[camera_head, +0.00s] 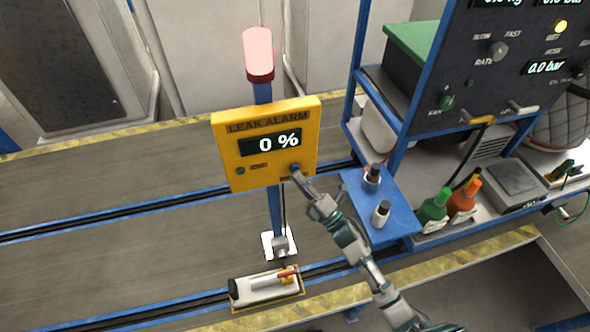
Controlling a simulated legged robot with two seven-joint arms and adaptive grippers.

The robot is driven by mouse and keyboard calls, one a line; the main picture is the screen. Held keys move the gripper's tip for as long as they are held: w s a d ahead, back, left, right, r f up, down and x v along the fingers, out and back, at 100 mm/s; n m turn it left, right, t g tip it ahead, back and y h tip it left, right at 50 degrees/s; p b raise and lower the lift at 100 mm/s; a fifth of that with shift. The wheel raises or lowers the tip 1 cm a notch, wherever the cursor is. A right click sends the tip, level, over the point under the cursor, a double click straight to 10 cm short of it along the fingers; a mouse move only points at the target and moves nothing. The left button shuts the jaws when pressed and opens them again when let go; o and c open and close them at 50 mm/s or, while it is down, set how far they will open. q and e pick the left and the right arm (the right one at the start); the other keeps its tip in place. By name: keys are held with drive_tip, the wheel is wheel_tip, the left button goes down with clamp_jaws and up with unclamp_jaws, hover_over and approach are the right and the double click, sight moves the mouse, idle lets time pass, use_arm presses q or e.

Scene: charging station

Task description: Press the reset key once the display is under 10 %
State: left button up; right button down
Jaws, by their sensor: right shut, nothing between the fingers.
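The yellow leak alarm box (225,170) stands on a blue post, left of the middle. Its display (270,142) reads 0 %. A small blue key (294,168) sits at the lower right of the box face. My right gripper (298,175) is shut and empty, with its fingertips at this key. They partly cover it, and I cannot tell whether they touch it or press it in. A small dark green round part (240,171) is at the lower left of the face. My left gripper is not in view.
A pale red lamp (258,54) tops the post. Right of my arm, a blue shelf (375,215) holds small bottles, beside green (434,206) and orange (464,196) bottles. A control panel (500,60) stands at the upper right. The floor left of the box is clear.

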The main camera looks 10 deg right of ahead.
drive_tip(key=shift+w, duration=0.4)
idle(0.6)
drive_tip(key=shift+s, duration=0.85)
drive_tip(key=s+p, duration=0.1)
drive_tip(key=s, duration=0.4)
drive_tip(key=shift+d, duration=0.1)
idle(1.0)
